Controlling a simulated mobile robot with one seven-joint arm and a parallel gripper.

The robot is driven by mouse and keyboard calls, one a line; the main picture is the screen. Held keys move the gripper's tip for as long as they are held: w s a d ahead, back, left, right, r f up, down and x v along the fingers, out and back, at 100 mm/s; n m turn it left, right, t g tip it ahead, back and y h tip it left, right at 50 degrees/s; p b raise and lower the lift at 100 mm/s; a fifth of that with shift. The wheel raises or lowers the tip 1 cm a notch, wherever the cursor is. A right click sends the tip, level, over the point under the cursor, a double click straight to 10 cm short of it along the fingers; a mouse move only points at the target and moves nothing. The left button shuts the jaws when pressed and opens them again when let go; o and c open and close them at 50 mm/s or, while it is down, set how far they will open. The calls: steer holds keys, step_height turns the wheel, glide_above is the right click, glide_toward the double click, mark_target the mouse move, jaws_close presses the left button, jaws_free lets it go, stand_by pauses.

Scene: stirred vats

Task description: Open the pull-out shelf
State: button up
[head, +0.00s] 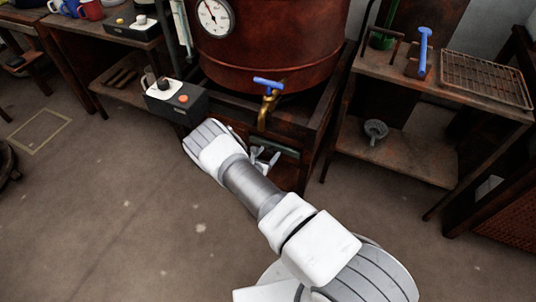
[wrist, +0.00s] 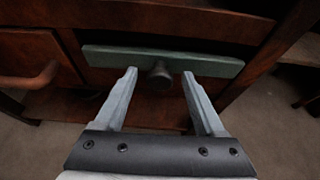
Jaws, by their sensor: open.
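The pull-out shelf has a narrow green front (wrist: 105,56) with a round dark knob (wrist: 161,75) at its middle, in the wrist view. The front sits nearly flush in the dark wooden stand. My gripper (wrist: 159,78) is open, with one finger to the left of the knob and one to the right. A gap shows between the knob and each finger. In the head view my gripper (head: 264,157) is low at the stand beneath the red vat (head: 270,50). The green front (head: 288,150) shows just behind it, and the knob cannot be made out there.
A brass tap with a blue handle (head: 268,83) hangs above my gripper. A dark control box (head: 180,103) is to the left. A brown panel with a curved handle (wrist: 28,78) is left of the green front. A side table (head: 400,150) stands right; the floor at left is mostly clear.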

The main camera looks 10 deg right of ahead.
jaws_close()
stand_by(1.3)
